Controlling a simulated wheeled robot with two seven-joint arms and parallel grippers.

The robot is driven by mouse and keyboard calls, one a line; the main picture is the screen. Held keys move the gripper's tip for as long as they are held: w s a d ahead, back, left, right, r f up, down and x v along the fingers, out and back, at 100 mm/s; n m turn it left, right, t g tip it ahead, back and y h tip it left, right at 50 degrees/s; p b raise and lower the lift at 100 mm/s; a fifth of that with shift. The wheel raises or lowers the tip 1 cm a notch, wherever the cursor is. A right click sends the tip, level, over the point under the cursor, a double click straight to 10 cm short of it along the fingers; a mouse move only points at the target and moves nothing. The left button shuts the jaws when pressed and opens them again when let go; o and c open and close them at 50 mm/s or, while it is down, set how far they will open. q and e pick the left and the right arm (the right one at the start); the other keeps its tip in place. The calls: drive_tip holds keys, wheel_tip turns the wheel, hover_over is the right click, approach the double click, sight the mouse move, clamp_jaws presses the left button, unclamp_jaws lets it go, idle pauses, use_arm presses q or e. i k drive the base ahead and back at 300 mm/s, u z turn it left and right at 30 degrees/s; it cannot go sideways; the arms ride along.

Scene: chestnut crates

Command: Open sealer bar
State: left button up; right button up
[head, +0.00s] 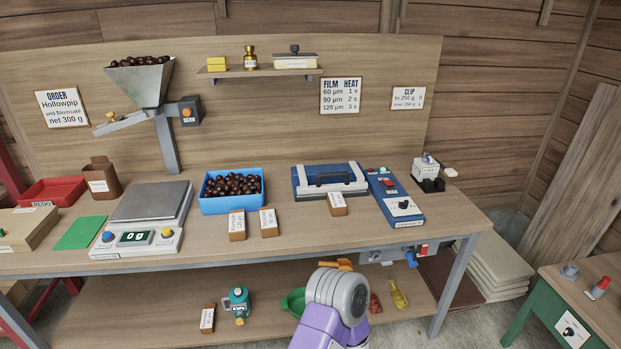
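The sealer (304,188) is a blue and pale box on the workbench, right of the blue crate of chestnuts. Its sealer bar (352,170) lies along the top with a black handle (333,178) at the front. The bar looks lowered onto the body, with no clear gap under it. A blue control unit (393,196) with a red switch and a black knob stands against its right side. One of my arms, grey and purple, rises from the bottom edge below the bench front.
A small brown packet (337,204) stands right in front of the sealer. Two more packets (237,224) (269,222) stand before the blue crate (232,206). The scale (147,220) is at the left. A shelf (258,73) hangs above. The bench front right is mostly clear.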

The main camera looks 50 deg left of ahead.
sight(360, 184)
drive_tip(key=u, duration=1.65)
